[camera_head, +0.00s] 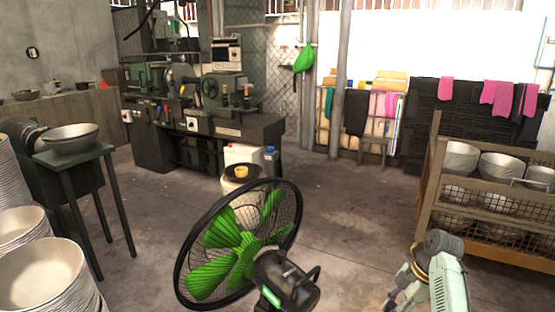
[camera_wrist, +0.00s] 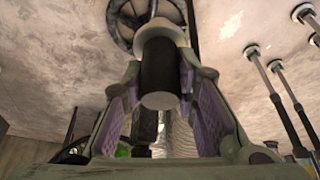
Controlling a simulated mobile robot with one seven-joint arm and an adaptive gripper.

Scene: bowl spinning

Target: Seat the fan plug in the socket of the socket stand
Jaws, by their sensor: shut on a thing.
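My gripper (camera_wrist: 160,88) has its purple-lined fingers on both sides of a dark cylinder with a pale collar, seemingly the fan plug (camera_wrist: 158,72). It is shut on this piece; the exact contact is hard to see. In the head view my gripper (camera_head: 388,301) is partly visible at the bottom edge, right of the fan, and the plug cannot be made out there. The green-bladed fan (camera_head: 222,250) stands in the foreground with a black motor housing (camera_head: 285,281). I cannot identify the socket stand with certainty in either view.
A wooden rack (camera_head: 432,190) with metal bowls stands at the right. A dark table (camera_head: 82,156) with a bowl and stacked bowls (camera_head: 42,272) are at the left. A lathe (camera_head: 205,118) stands behind. Floor (camera_head: 345,215) between fan and rack is open.

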